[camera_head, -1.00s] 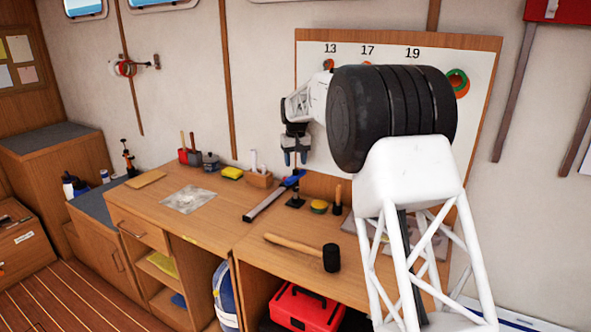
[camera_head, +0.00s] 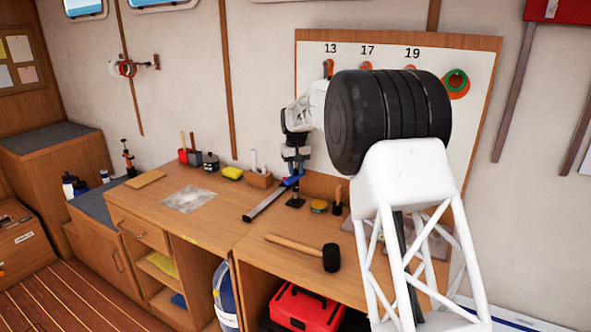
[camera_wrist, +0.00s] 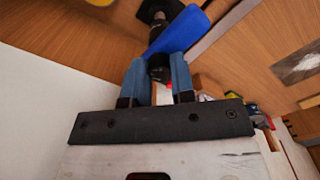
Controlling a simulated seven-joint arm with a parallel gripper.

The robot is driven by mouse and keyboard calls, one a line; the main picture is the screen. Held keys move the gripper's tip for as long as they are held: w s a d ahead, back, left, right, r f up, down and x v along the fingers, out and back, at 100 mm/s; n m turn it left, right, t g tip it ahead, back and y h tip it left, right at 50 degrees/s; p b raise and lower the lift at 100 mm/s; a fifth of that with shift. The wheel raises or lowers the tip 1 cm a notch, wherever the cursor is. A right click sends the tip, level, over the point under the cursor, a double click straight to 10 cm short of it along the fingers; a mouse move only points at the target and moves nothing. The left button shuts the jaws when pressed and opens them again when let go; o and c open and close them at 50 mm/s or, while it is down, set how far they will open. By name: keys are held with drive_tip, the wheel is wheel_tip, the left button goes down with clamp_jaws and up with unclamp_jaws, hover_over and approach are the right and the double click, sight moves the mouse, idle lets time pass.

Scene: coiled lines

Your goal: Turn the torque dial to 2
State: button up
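My gripper (camera_head: 292,172) points down over the back of the workbench, next to a blue-ended tool with a long silver bar (camera_head: 265,206). In the wrist view my gripper's two blue fingers (camera_wrist: 159,68) stand apart. A small dark knob-like part (camera_wrist: 158,74) shows in the gap between them; I cannot tell whether they touch it. The blue part of the tool (camera_wrist: 183,30) lies just beyond the fingertips. A black base (camera_head: 295,201) stands beside the tool, below my gripper. No dial face or numbers can be read, so the dial's setting is not visible.
A yellow sponge (camera_head: 232,173), a small wooden box (camera_head: 259,180) and a round tin (camera_head: 319,206) stand near the gripper. A white tool board (camera_head: 480,100) is behind my arm. The bench's middle left is fairly clear.

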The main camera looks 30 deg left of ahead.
sight(296, 170)
clamp_jaws()
drive_tip(key=shift+m, duration=0.4)
drive_tip(key=o, duration=0.8)
unclamp_jaws()
drive_tip(key=shift+r, duration=0.1)
drive_tip(key=shift+r, duration=3.8)
